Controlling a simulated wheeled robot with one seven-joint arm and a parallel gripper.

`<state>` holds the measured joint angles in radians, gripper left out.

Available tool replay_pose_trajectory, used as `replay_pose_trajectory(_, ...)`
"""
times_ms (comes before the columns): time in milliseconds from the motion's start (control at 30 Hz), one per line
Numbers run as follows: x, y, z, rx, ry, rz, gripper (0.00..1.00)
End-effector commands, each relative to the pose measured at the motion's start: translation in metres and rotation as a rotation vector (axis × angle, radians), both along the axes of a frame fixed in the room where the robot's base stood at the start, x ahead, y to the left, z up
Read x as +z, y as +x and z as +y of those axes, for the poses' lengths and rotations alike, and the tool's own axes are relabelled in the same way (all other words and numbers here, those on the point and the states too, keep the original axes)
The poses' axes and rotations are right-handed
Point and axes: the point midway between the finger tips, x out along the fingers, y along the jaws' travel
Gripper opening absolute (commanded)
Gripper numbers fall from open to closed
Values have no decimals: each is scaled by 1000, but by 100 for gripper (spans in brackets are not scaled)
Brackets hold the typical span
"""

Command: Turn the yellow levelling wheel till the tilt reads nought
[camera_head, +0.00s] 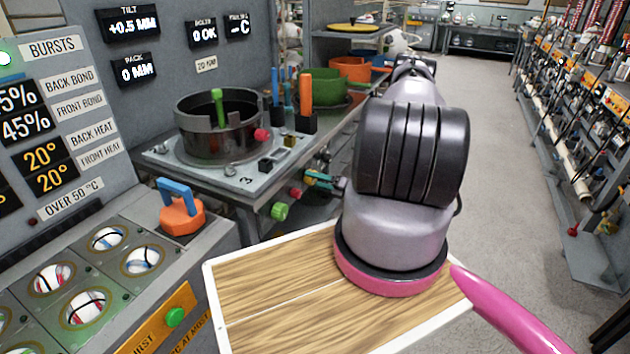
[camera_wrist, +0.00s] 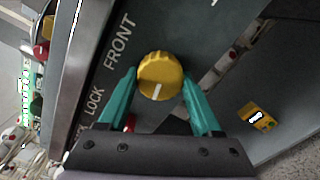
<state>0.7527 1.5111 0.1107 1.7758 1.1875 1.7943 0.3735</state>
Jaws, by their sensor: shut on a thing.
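The yellow levelling wheel (camera_wrist: 160,76) is a round ridged knob with a white mark, in the middle of the wrist view beside the word FRONT. My gripper (camera_wrist: 160,88) has its two teal fingers on either side of the wheel, shut on it. The tilt display (camera_head: 131,25) reads +0.5 MM.
A dark round pot (camera_head: 222,130) with a green handle stands on the bench above. A green knob (camera_head: 279,211) and a red knob (camera_head: 296,192) stick out from its front edge. A wooden-topped tray (camera_head: 270,290) lies below my arm. The aisle floor at right is clear.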

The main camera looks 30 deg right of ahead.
Motion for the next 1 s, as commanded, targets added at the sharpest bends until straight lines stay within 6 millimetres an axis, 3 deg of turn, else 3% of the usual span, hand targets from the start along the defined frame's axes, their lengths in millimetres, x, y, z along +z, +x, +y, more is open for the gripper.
replay_pose_trajectory(500, 0, -1, -1, -2, 277, 219, 10)
replay_pose_trajectory(1000, 0, -1, -1, -2, 336, 265, 10)
